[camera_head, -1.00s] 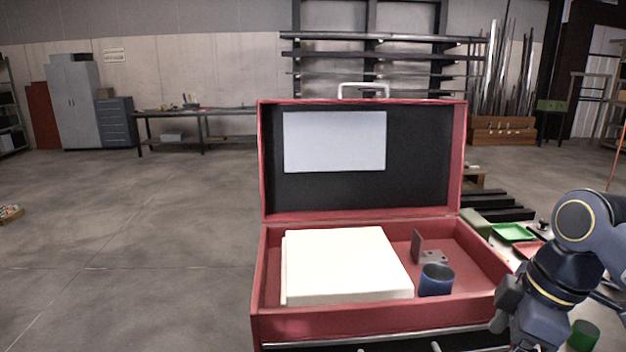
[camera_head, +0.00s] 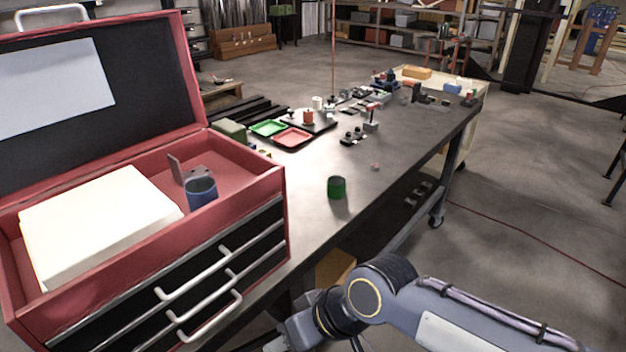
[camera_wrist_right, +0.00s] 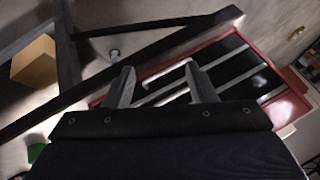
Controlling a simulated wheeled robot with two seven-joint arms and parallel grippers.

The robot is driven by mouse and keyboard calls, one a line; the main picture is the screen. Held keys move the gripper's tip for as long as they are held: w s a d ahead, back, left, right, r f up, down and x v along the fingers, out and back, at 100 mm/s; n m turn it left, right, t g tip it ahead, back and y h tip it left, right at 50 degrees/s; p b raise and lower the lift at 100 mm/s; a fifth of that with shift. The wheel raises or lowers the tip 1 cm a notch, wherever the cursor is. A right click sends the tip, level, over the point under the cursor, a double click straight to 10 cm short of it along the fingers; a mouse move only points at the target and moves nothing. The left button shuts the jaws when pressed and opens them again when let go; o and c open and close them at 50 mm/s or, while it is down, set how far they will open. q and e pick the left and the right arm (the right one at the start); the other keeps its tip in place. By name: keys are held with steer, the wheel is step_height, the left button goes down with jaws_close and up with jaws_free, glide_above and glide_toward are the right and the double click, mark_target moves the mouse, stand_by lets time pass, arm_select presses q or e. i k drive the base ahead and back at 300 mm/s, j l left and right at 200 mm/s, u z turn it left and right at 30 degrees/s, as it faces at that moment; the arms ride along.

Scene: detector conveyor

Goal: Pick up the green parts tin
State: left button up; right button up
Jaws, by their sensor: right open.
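The green parts tin (camera_head: 337,188) is a small dark green cylinder standing upright on the dark workbench (camera_head: 400,150), to the right of the red toolbox in the head view. A green patch at the lower left edge of the right wrist view (camera_wrist_right: 36,152) may be the same tin. My right arm comes in at the bottom right of the head view, below the bench's front edge. My right gripper (camera_wrist_right: 162,88) shows in the wrist view with its two fingers apart and nothing between them, facing the toolbox drawers. My left gripper is not in view.
The open red toolbox (camera_head: 235,200) stands left of the tin, holding a white block (camera_head: 95,220) and a blue cup (camera_head: 201,192). Green (camera_head: 268,128) and red trays (camera_head: 292,137) lie behind the tin. Bench space right around the tin is clear. Drawer handles (camera_head: 195,285) protrude.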

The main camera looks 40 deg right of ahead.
mark_target(336, 188)
steer(key=z, duration=1.65)
steer(key=u, duration=0.35)
steer(key=i+l+u, duration=0.15)
steer(key=u, duration=0.3)
steer(key=i+l+u, duration=0.1)
steer(key=l+u, duration=0.15)
steer(key=u, duration=0.25)
steer(key=l+u, duration=0.2)
steer(key=u, duration=0.25)
steer(key=l+u, duration=0.25)
steer(key=l, duration=0.9)
steer(key=l+u, duration=0.25)
steer(key=l, duration=0.95)
